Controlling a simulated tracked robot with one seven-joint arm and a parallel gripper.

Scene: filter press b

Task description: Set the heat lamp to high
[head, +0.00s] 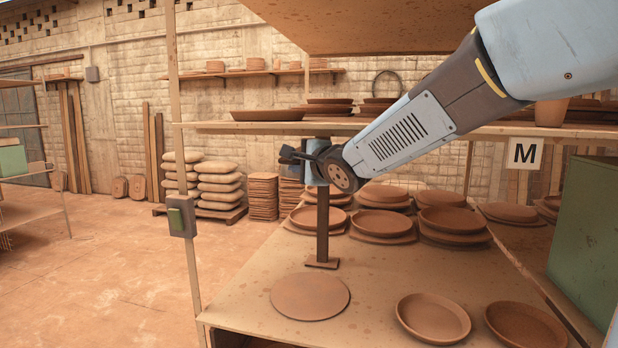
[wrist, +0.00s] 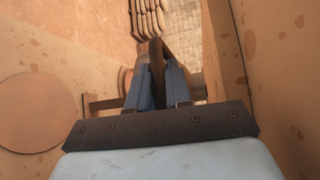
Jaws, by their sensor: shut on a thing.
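The heat lamp appears to be the dark stand (head: 322,225) on the wooden shelf, upright on a small square foot. Its upper end is mostly hidden behind my gripper and wrist. My gripper (head: 308,160) is at the top of this stand. In the wrist view, the blue fingers of my gripper (wrist: 159,82) are closed around a dark brown lever-like part (wrist: 157,53). Rounded brown housing shows on both sides of the fingers, and part of the dark post (wrist: 104,104) shows to the left. I cannot read any setting mark.
A flat clay disc (head: 310,296) lies in front of the stand. Stacked plates (head: 384,222) stand behind and right, and loose dishes (head: 433,318) lie front right. An upper shelf (head: 260,127) runs just above my gripper.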

